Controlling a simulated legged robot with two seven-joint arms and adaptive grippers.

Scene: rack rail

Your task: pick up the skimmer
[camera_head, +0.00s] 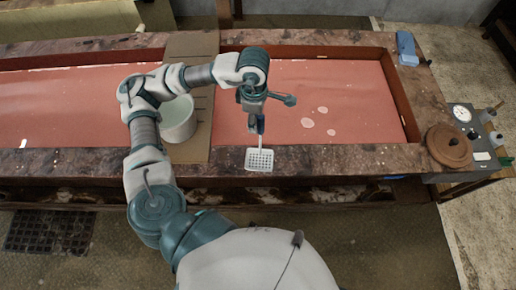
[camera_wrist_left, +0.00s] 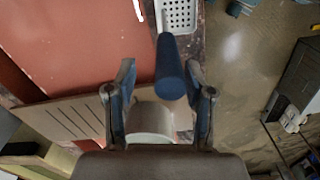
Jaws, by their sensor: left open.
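The skimmer has a white perforated head (camera_head: 259,160) that rests at the near rim of the red basin in the head view, with its thin shaft rising toward my left gripper (camera_head: 262,103). In the left wrist view its blue handle (camera_wrist_left: 170,72) points up at the camera, and the perforated head (camera_wrist_left: 178,14) shows at the top. My left gripper (camera_wrist_left: 161,75) is open, with one finger on each side of the handle in that view. The handle looks closer to the right finger; I cannot tell whether it touches. My right gripper is not in view.
A wooden board (camera_head: 197,80) crosses the basin, with a white pot (camera_head: 178,120) on it beside my left arm. A blue block (camera_head: 406,47) lies on the far right rim. A brown round lid (camera_head: 449,146) and a dial unit (camera_head: 462,113) stand at the right end.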

